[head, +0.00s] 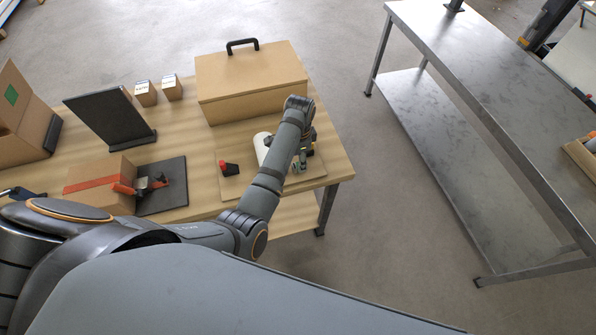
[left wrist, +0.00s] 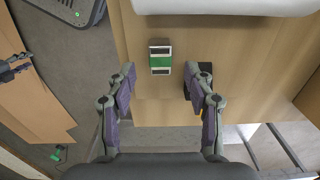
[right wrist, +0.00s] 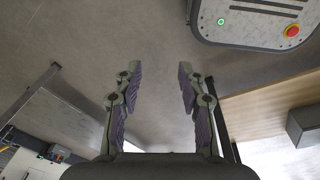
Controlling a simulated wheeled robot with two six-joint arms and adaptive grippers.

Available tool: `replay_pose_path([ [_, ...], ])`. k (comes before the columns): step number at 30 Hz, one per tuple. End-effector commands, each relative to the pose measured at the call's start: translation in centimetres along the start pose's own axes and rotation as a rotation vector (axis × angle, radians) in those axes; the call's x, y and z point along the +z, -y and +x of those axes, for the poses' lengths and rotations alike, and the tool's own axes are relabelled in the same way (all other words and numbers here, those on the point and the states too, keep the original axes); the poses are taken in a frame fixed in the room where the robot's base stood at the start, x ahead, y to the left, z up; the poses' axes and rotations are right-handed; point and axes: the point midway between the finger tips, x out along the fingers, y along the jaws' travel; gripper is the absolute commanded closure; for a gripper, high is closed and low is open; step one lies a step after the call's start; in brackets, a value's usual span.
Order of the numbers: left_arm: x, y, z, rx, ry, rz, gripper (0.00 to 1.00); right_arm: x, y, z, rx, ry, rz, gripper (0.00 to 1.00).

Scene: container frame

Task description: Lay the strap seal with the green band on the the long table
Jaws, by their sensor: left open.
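In the left wrist view, a small dark block with a green band (left wrist: 160,57), the strap seal, lies on a wooden surface just beyond and between my left fingertips. My left gripper (left wrist: 160,75) is open, with a finger to each side and nothing held. A second dark item (left wrist: 188,82) is partly hidden behind the right-hand finger. In the head view my left arm reaches over the right end of the wooden table (head: 190,120) and largely hides the seal. A long steel table (head: 455,60) stands to the right. My right gripper (right wrist: 157,80) is open and empty above the floor.
On the wooden table are a lidded box (head: 250,85), a black stand (head: 110,120), two small boxes, a taped carton (head: 98,185), a red-topped item (head: 229,169) and a white roll (head: 262,147) beside my arm. The steel table's near top is largely clear; a tray (head: 580,155) sits at its right.

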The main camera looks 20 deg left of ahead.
Motion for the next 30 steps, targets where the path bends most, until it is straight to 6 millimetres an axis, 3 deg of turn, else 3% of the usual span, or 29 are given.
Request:
replay_pose_path([
  [1, -0.1, -0.1, 2.0, 0.0, -0.001, 0.0, 0.47, 1.5, 0.1, 2.3, 0.0, 0.018, -0.001, 0.6],
  [5, -0.1, -0.1, 3.4, -0.001, 0.0, 0.0, 0.47, 3.4, 0.2, 4.4, 0.001, 0.045, -0.002, 0.6],
  [14, -0.1, -0.1, 3.1, 0.0, 0.0, 0.0, 0.49, 1.4, -0.2, 4.4, 0.006, 0.013, -0.003, 0.6],
  [25, -0.1, -0.2, 3.1, 0.0, 0.0, 0.0, 0.99, 1.5, -0.3, 4.4, 0.007, 0.014, -0.004, 0.6],
  [30, -0.1, -0.1, 3.1, 0.0, 0.0, 0.0, 1.0, 1.8, -0.3, 4.4, 0.007, 0.018, -0.004, 0.6],
])
